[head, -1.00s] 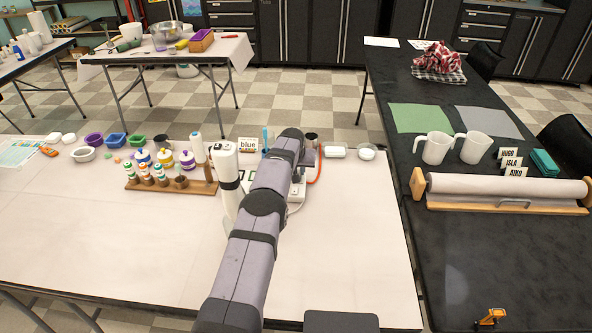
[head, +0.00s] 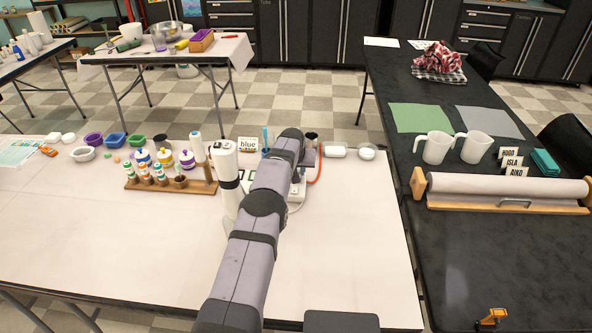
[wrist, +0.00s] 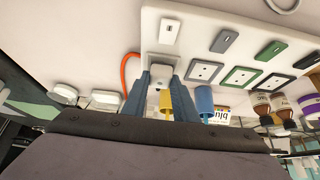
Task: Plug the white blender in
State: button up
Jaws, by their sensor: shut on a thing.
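A tall white device with a black band, which looks like the white blender (head: 224,160), stands on the light table just left of my arm in the head view. A white power board (wrist: 215,45) with several sockets, framed in white, green and black, shows in the wrist view. My gripper (wrist: 160,80) is shut on a small white plug (wrist: 160,73). The plug is at the board's left end, over a white socket plate. I cannot tell whether its prongs are in. In the head view my arm hides the gripper and most of the board.
An orange cord (wrist: 127,70) runs close to the left finger. A rack of small bottles (head: 170,183) is left of the blender. The front of the table is clear.

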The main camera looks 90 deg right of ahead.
jog(key=shift+f+b, duration=0.4)
jog(key=shift+f, duration=0.2)
jog(key=o, duration=1.1)
jog(key=shift+c, duration=0.2)
jog(key=shift+r, duration=0.15)
jog(key=shift+b+v, duration=0.8)
jog(key=shift+v, duration=2.7)
jog(key=shift+a, duration=0.15)
